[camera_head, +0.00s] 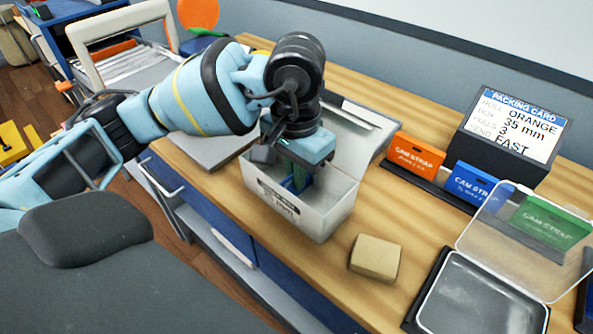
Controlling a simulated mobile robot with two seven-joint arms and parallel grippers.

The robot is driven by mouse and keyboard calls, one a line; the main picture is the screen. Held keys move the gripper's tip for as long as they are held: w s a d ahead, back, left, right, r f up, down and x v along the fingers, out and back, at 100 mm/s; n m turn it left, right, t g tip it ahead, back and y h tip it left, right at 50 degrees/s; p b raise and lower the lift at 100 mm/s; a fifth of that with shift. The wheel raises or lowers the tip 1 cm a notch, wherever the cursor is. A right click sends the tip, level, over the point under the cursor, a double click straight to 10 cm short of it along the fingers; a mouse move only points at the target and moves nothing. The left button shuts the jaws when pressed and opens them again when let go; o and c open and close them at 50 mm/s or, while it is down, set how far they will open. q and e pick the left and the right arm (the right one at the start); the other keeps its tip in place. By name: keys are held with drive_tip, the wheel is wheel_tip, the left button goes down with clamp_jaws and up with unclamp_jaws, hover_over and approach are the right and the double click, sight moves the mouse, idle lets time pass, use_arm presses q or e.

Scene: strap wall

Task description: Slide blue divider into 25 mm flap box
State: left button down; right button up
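The white flap box (328,217) stands on the wooden bench with its lid (352,123) open, tilted back. A printed label is on its front wall. My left gripper (296,184) points down into the box from above. Its fingertips are partly hidden by the front wall and the wrist. My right gripper is not in view.
A small tan block (375,257) lies right of the box. Orange (415,157), blue (472,183) and green (548,222) cam strap cards stand near a packing card (516,121) reading orange, 35 mm. A clear-lidded tray (480,299) is at lower right. Bare bench lies between.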

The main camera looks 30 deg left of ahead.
use_arm(q)
drive_tip(key=shift+f, duration=0.15)
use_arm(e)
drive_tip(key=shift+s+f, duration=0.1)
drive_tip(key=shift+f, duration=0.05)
use_arm(q)
drive_tip(key=c, duration=1.6)
unclamp_jaws()
